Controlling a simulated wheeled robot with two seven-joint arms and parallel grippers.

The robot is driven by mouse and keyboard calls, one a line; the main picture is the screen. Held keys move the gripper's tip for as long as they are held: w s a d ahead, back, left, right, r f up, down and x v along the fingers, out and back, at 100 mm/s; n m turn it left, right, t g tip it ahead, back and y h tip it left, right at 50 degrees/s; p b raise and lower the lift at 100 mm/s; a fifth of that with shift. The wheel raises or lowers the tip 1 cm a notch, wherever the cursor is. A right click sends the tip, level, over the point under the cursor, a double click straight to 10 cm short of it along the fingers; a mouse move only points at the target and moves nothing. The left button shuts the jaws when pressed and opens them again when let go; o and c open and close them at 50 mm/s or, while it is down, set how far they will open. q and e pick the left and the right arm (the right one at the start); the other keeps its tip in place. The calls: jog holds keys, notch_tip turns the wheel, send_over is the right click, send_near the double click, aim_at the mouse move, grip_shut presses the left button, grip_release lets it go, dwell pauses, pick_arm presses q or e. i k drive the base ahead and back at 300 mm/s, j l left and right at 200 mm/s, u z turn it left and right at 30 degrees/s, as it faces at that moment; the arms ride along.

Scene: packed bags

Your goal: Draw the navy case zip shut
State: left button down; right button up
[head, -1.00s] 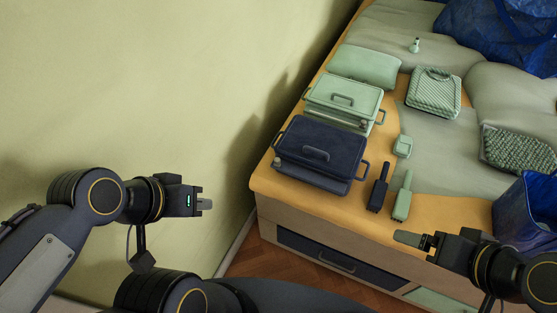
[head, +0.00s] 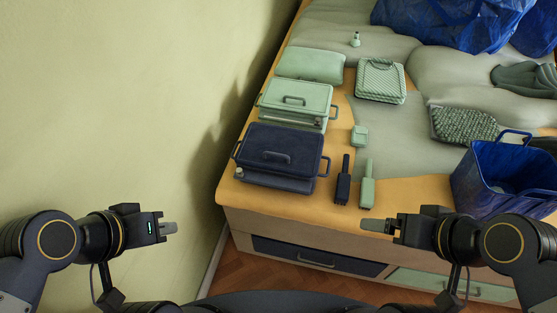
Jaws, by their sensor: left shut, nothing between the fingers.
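The navy case (head: 265,142) lies near the left front corner of the bed-like surface, lid up, with a handle on its top and loops at its sides. A small pale piece (head: 239,173) shows at its lower left edge; the zip line itself is too small to make out. My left gripper (head: 169,228) is shut and empty, left of the case and apart from it, in front of the wall. My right gripper (head: 372,225) is in front of the surface's front edge, right of the case and apart from it; its finger gap cannot be made out.
A mint case (head: 298,96) stands behind the navy one, with a mint cushion (head: 311,65) beyond. A navy brush-like item (head: 343,185) and a mint one (head: 367,190) lie to its right. A blue bag (head: 478,180) stands at right. The wall (head: 110,100) is close on the left.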

aim_at(239, 171)
jog(key=i+j+z, duration=0.2)
jog(key=z, duration=0.25)
jog(key=i+j+z, duration=0.15)
jog(key=j+z, duration=0.3)
